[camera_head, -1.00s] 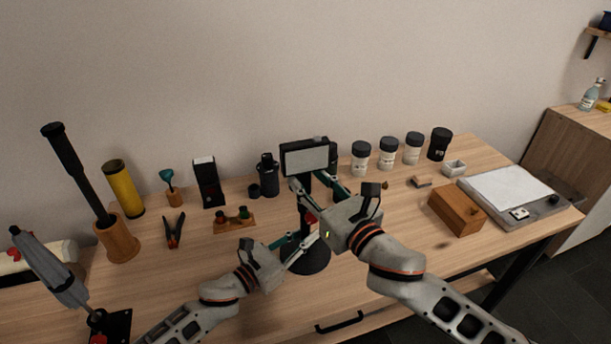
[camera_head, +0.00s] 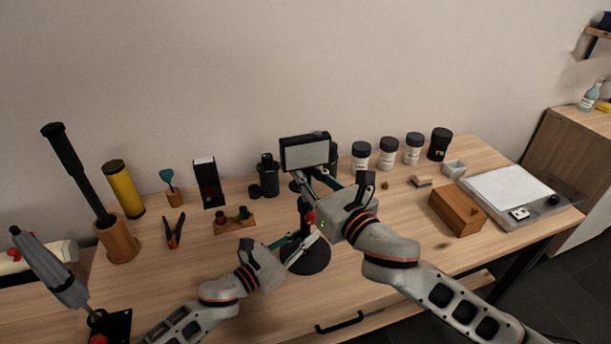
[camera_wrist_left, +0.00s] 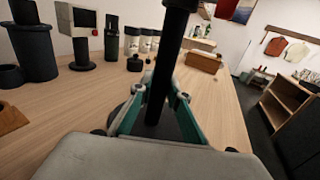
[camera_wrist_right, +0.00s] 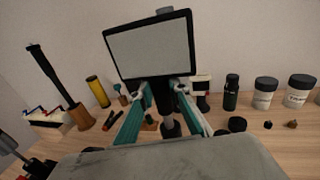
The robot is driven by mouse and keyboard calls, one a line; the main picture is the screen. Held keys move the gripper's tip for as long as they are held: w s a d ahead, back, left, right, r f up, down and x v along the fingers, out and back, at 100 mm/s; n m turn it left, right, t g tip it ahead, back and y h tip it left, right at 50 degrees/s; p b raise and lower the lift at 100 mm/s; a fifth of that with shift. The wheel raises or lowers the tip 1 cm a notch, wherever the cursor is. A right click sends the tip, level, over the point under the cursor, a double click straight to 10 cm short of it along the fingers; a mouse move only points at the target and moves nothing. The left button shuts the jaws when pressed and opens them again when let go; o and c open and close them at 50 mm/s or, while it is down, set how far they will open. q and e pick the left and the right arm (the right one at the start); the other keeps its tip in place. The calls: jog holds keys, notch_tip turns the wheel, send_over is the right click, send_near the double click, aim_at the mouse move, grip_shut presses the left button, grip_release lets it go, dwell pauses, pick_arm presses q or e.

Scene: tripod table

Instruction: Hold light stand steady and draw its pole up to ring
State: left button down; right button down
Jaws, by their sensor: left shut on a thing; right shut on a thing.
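The light stand has a round black base (camera_head: 316,262) on the table, an upright black pole (camera_wrist_left: 166,70) and a rectangular lamp head (camera_head: 305,154) with a pale panel. A red knob (camera_head: 310,217) shows on the pole. My left gripper (camera_head: 304,243) is shut on the lower pole just above the base. My right gripper (camera_head: 308,178) is shut on the upper pole just below the lamp head. In the right wrist view the lamp panel (camera_wrist_right: 150,45) stands above the fingers, and a grey pole section (camera_wrist_right: 170,126) shows below them. I cannot make out the ring.
Behind the stand are a black bottle (camera_head: 268,176) and several white jars (camera_head: 361,158). A wooden box (camera_head: 457,211) and a flat white-topped device (camera_head: 507,192) are at the right. Pliers (camera_head: 174,231) and a small wooden rack (camera_head: 234,222) lie left. The front table is fairly clear.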

jog(key=shift+r, duration=0.6)
jog(key=c, duration=1.9)
grip_release()
pick_arm(q)
jog(key=shift+f, duration=0.1)
pick_arm(e)
jog(key=shift+s+d+f, duration=0.1)
jog(key=shift+s+d, duration=0.05)
jog(key=v, duration=1.1)
jog(key=shift+s+d, duration=0.2)
jog(key=shift+s, duration=0.1)
pick_arm(q)
jog(key=c, duration=1.8)
grip_release()
jog(key=shift+c, duration=0.2)
